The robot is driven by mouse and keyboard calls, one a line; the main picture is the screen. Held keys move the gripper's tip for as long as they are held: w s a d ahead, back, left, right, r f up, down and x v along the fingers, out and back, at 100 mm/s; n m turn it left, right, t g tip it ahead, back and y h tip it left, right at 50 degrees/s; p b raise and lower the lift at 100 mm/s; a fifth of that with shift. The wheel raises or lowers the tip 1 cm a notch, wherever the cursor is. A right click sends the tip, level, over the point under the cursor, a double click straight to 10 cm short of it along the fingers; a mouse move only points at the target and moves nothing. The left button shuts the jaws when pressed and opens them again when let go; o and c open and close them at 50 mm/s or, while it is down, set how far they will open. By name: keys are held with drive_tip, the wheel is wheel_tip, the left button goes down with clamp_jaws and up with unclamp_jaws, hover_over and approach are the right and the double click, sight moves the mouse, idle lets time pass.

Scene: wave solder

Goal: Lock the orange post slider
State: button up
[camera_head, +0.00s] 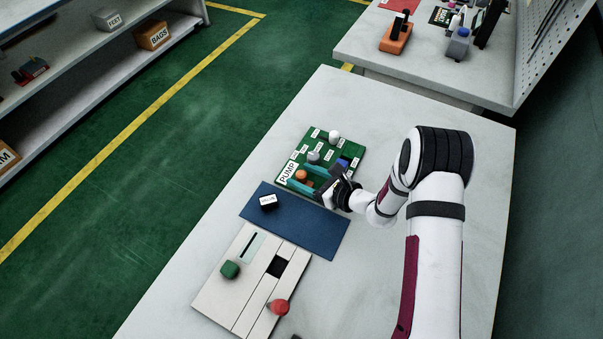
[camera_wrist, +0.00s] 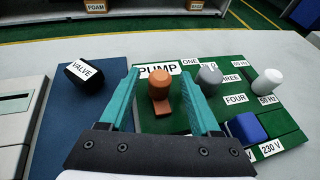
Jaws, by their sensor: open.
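The orange post slider (camera_wrist: 159,83) is a round-topped orange peg with a flat orange foot. It stands on the green board (camera_head: 322,144) beside the PUMP label (camera_wrist: 158,69). It also shows in the head view (camera_head: 300,175). My gripper (camera_wrist: 162,75) is open, its two teal fingers on either side of the orange post in the picture. Gaps show between the post and both fingers. I cannot tell how far down the fingers reach beside it. The foot's lower end is close to my gripper's dark body.
The green board also bears a grey post (camera_wrist: 209,76), a white post (camera_wrist: 267,82) and a blue block (camera_wrist: 245,129). A black VALVE block (camera_head: 268,202) lies on the blue mat (camera_head: 310,228). A pale panel (camera_head: 222,293) with green and red knobs lies nearer.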

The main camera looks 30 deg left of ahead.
drive_tip(key=shift+w+a+f, duration=0.1)
drive_tip(key=shift+a+f, duration=0.15)
drive_tip(key=shift+a, duration=0.25)
clamp_jaws()
idle(1.1)
